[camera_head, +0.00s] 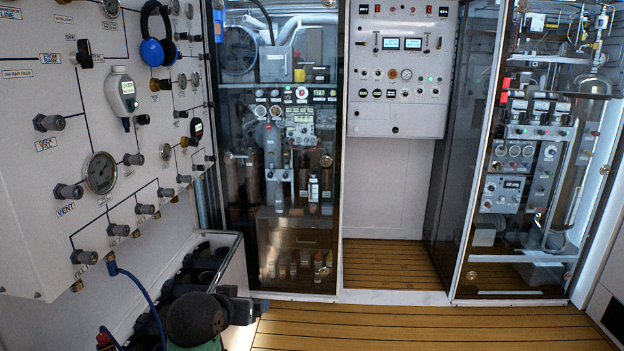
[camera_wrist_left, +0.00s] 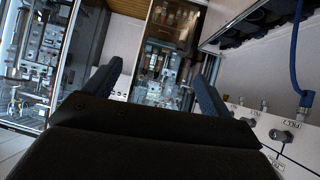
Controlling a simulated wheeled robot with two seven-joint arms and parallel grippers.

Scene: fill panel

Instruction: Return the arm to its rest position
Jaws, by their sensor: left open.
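My left gripper (camera_head: 245,303) shows at the bottom of the head view, left of centre, in front of the low bin of dark cylinders and above the wooden floor. In the left wrist view my left gripper (camera_wrist_left: 155,72) has its two ribbed fingers wide apart, with nothing between them. My dark rounded arm link hides part of the bin. The white fill panel (camera_head: 60,135) stands on the left with gauges, knobs and lines. My right gripper is in neither view.
A blue hose (camera_head: 150,300) hangs from the panel's lower edge; it also shows in the wrist view (camera_wrist_left: 295,60). Dark cylinders (camera_head: 195,265) fill the low bin. Glass-fronted cabinets (camera_head: 290,215) stand at the back. The wooden floor (camera_head: 430,328) at right is clear.

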